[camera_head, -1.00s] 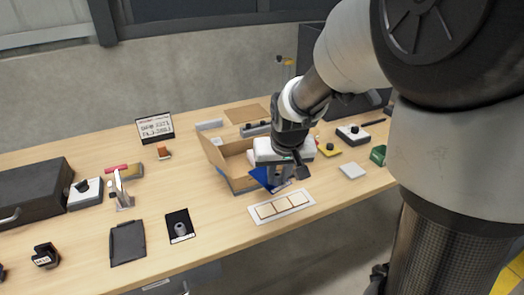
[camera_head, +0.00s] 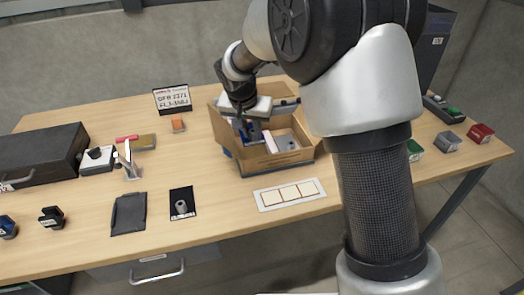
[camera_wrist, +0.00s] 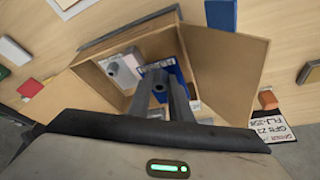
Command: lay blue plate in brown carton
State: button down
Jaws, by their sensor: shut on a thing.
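The brown carton (camera_head: 268,162) stands open on the table with its flaps spread. It also shows in the wrist view (camera_wrist: 225,70). My gripper (camera_head: 245,128) is over the left part of the carton's opening. Its fingers (camera_wrist: 165,85) are shut on the blue plate (camera_wrist: 182,80), which is tilted and hangs at the opening in the head view (camera_head: 253,133). The gripper hides part of the plate, and I cannot tell whether the plate touches the carton. A pale block with a round knob (camera_wrist: 122,66) shows inside the carton in the wrist view.
A black mat with a grey cylinder (camera_head: 182,204) lies front left. Bare table lies between.

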notch_tip(320, 180, down, 7)
jog(key=shift+d+f+b, duration=0.1)
jog(key=shift+f+b, duration=0.1)
jog(key=shift+b, duration=0.25)
jog(key=shift+f, duration=0.2)
jog(key=c, duration=1.9)
grip_release()
jog(key=shift+r, duration=0.1)
jog(key=shift+r, duration=0.4)
jog(key=p+v, duration=0.1)
jog(key=v, duration=1)
jog(key=shift+s+r, duration=0.25)
jog(key=shift+r, duration=0.05)
